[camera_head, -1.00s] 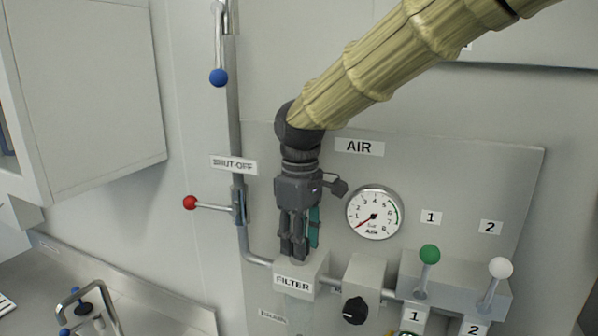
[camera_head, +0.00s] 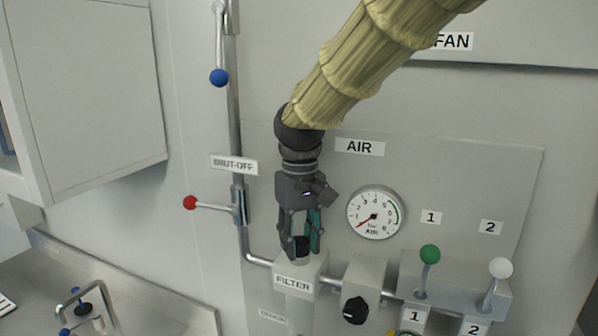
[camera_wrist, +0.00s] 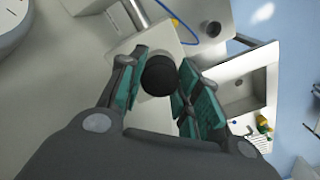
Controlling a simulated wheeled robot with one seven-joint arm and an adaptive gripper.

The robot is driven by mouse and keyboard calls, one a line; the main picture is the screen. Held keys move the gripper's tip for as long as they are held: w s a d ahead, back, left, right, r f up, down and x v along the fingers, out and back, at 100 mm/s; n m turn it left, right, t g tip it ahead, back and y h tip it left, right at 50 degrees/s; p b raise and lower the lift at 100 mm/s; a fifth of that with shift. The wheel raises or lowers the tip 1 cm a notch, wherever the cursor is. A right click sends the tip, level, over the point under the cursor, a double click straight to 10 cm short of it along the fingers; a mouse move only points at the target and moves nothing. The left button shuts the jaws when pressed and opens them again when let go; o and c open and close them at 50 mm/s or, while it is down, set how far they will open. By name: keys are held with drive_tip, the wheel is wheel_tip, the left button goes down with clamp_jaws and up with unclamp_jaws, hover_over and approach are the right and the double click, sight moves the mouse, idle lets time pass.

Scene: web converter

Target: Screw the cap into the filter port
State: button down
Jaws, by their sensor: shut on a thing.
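The black round cap (camera_head: 302,244) stands at the top of the pale grey filter block (camera_head: 317,270), which carries a FILTER label. My gripper (camera_head: 302,252) points down over the block, with one finger on each side of the cap. The wrist view shows the cap (camera_wrist: 159,76) between the teal finger pads of my gripper (camera_wrist: 163,64), shut on it. The filter block (camera_wrist: 178,50) lies just beyond the cap there. The port opening is hidden under the cap, so I cannot tell how deep the cap sits.
A pressure gauge (camera_head: 374,213) is right of my gripper. A black knob (camera_head: 355,310) and green (camera_head: 429,254) and white (camera_head: 501,267) levers stand further right. A red-knobbed shut-off lever (camera_head: 190,202) and a vertical pipe are to the left.

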drive_tip(key=shift+s+f, duration=0.1)
drive_tip(key=m, duration=0.4)
idle(0.3)
drive_tip(key=c, duration=1.1)
unclamp_jaws()
